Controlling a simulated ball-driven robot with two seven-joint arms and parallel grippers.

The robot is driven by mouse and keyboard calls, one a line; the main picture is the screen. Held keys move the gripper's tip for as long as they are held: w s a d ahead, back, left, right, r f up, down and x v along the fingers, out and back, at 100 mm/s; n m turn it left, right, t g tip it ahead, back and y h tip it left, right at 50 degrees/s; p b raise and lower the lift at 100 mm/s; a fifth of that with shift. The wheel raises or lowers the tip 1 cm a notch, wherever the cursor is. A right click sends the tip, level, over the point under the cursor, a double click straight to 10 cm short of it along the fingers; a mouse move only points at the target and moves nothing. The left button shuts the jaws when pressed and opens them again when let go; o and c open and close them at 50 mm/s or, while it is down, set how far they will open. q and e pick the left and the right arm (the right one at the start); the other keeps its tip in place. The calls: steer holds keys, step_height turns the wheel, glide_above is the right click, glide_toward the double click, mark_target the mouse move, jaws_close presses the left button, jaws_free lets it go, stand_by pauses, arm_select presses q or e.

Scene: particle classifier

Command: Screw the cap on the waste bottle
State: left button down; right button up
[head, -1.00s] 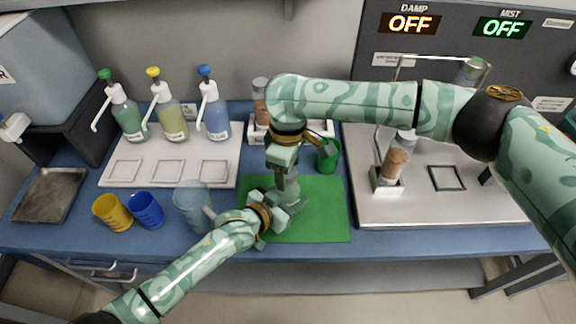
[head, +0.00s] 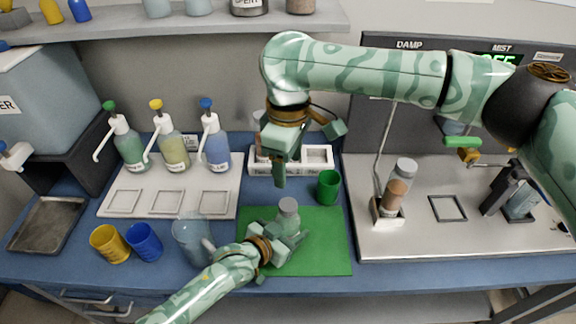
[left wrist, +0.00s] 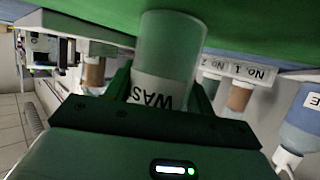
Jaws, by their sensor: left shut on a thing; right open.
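The waste bottle (head: 288,223) stands upright on the green mat (head: 325,255) in the head view. A grey-green round top, which looks like the cap (head: 289,205), sits on its mouth; how tight it is I cannot tell. My left gripper (head: 289,241) is shut around the bottle's body from the front left. In the left wrist view the bottle (left wrist: 172,45) is between the fingers, its label partly showing "WAS"; the cap is hidden there. My right gripper (head: 300,160) is open and empty above the bottle, fingers apart and clear of the cap.
A green cup (head: 328,187) stands behind the mat, near a white rack (head: 318,160). A clear jug (head: 190,240), a blue cup (head: 145,242) and a yellow cup (head: 110,244) stand left. A metal station (head: 430,230) is right.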

arm_select(q)
steer(key=shift+c, duration=2.3)
jaws_free()
steer(key=p+v, duration=0.4)
steer(key=v, duration=1.2)
steer(key=shift+p, duration=0.35)
steer(key=shift+s+r, duration=0.1)
steer(key=shift+s, duration=0.05)
